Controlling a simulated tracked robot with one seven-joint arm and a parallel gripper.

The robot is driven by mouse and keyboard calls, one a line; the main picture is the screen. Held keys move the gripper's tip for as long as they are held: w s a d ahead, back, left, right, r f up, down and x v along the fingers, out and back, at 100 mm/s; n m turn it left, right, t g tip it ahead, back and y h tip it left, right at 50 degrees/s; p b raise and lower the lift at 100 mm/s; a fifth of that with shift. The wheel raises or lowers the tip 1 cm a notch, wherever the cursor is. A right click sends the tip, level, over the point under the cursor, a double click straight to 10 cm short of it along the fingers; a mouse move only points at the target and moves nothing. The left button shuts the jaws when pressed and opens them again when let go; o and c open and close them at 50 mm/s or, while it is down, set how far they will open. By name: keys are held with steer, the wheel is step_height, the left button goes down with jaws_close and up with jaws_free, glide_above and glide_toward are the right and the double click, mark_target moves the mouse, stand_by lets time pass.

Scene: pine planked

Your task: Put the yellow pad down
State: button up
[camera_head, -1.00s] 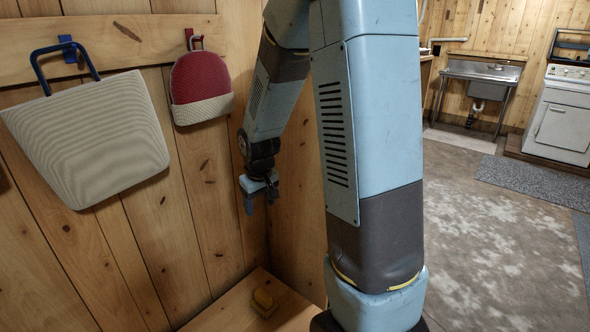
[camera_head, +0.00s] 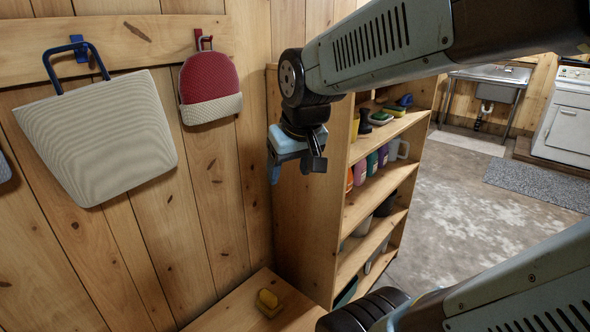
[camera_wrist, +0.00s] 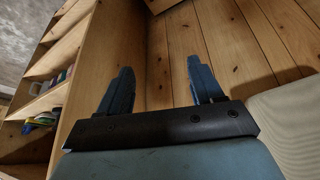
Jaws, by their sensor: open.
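A yellow pad (camera_head: 267,301) lies on a low wooden surface (camera_head: 235,318) at the bottom of the head view, near the plank wall. My gripper (camera_head: 274,176) hangs well above it, beside the end panel of a wooden shelf unit. In the wrist view the two blue fingers (camera_wrist: 158,88) are spread apart with nothing between them. The pad does not show in the wrist view.
A shelf unit (camera_head: 308,225) holding bottles and sponges stands right of my gripper. A cream bag (camera_head: 100,140) and a red pouch (camera_head: 208,82) hang on the wall at left. Open floor (camera_head: 465,215) lies at right, before a sink (camera_head: 492,78).

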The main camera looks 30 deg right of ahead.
steer(key=s+r, duration=0.2)
steer(key=s, duration=0.4)
steer(key=shift+a+r+t, duration=0.15)
steer(key=shift+a+t, duration=0.05)
steer(key=shift+t, duration=0.1)
stand_by(1.1)
